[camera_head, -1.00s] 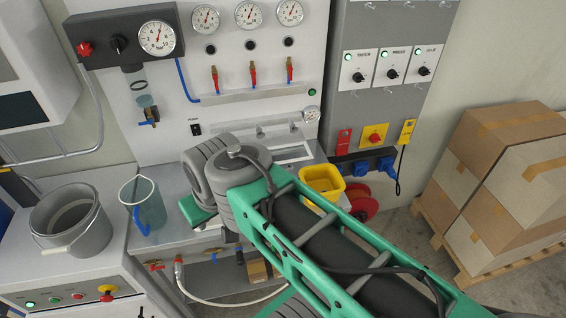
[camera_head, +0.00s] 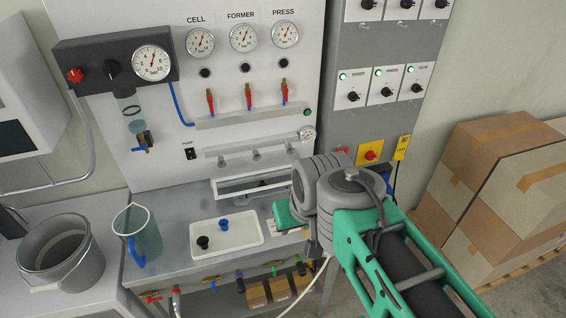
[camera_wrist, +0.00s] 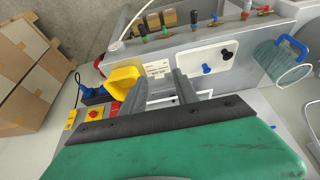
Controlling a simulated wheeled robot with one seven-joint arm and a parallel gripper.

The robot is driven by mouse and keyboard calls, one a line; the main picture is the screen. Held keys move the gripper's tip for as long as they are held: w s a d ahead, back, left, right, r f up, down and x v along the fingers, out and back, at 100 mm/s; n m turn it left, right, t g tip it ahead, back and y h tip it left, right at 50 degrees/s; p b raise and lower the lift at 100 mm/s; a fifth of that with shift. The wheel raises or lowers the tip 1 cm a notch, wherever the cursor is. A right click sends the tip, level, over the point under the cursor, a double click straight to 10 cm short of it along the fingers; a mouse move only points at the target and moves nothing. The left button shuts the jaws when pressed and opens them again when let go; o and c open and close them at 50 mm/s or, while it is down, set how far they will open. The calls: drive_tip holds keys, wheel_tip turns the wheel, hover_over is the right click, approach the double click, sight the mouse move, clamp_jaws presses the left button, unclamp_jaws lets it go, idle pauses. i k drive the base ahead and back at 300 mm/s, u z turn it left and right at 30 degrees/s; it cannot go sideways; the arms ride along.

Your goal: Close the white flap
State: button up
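The white flap (camera_head: 262,187) is a pale, frame-like piece at the foot of the white panel, above the back of the grey worktop. It appears to stand out from the panel, with a dark gap showing behind it. Its right end is close to my wrist in the head view, and how far open it is cannot be told. My gripper (camera_wrist: 161,78) shows two grey fingers spread apart with nothing held between them. In the wrist view the fingers point toward the worktop and partly cover white parts behind them. In the head view my arm hides the fingertips.
A white tray (camera_head: 228,235) with a black and a blue knob lies before the flap. A clear jug (camera_head: 148,240) and grey bucket (camera_head: 62,262) stand left. A yellow bin (camera_wrist: 122,84) is beside my fingers. Cartons (camera_head: 500,170) are stacked right.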

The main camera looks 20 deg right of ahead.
sight(263, 186)
drive_tip(key=i, duration=0.45)
drive_tip(key=z, duration=2.15)
drive_tip(key=k, duration=1.4)
drive_tip(key=u, duration=2.05)
drive_tip(key=i, duration=0.5)
drive_tip(key=u, duration=0.05)
